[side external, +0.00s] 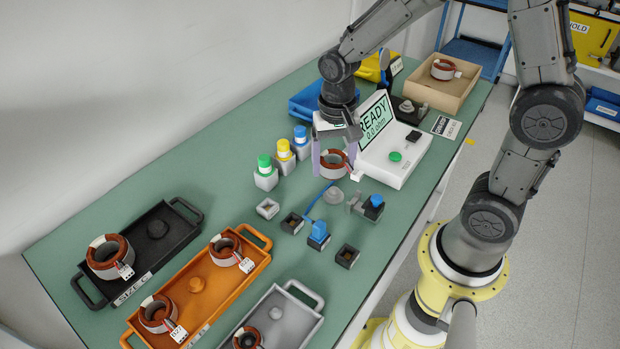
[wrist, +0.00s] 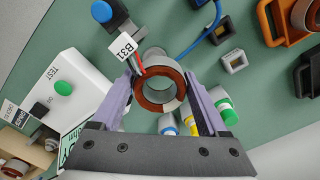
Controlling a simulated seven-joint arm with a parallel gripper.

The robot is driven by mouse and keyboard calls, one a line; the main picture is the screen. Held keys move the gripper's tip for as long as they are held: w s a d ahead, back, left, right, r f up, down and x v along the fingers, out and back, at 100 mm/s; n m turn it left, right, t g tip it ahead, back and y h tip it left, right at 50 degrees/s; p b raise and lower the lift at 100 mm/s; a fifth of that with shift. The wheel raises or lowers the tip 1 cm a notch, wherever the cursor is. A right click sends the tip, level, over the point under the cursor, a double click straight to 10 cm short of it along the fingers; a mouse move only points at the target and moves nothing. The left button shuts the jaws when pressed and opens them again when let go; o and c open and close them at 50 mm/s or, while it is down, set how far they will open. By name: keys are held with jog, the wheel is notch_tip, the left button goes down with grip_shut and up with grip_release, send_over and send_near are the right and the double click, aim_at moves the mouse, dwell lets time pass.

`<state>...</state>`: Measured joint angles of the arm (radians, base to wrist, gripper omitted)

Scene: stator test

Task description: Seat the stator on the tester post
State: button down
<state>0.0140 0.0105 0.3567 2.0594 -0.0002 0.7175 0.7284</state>
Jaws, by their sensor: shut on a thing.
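My gripper (side external: 333,157) is shut on a copper-wound stator (side external: 332,173), its lavender fingers on either side of the ring. In the wrist view my gripper (wrist: 163,86) pinches the stator (wrist: 160,110), with its open bore facing the camera and a tag marked B31 (wrist: 122,42) hanging from its wires. In the side view the stator hangs in front of the white tester (side external: 392,157), whose screen reads READY, 0.0 ohm. A round grey piece (side external: 334,197), perhaps the tester post, shows just below the stator; I cannot tell the gap between them.
Small square sockets (side external: 347,256) and a blue-topped connector (side external: 318,235) lie in front. Black, orange (side external: 258,271) and grey trays with stators fill the near left. A cardboard box (side external: 422,88) holds another stator.

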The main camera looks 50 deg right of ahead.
aim_at(335, 190)
jog(key=shift+d, duration=0.65)
jog(key=shift+f, duration=2.35)
jog(key=shift+f, duration=1.8)
grip_release()
notch_tip(335, 190, up, 14)
jog(key=shift+f, duration=0.1)
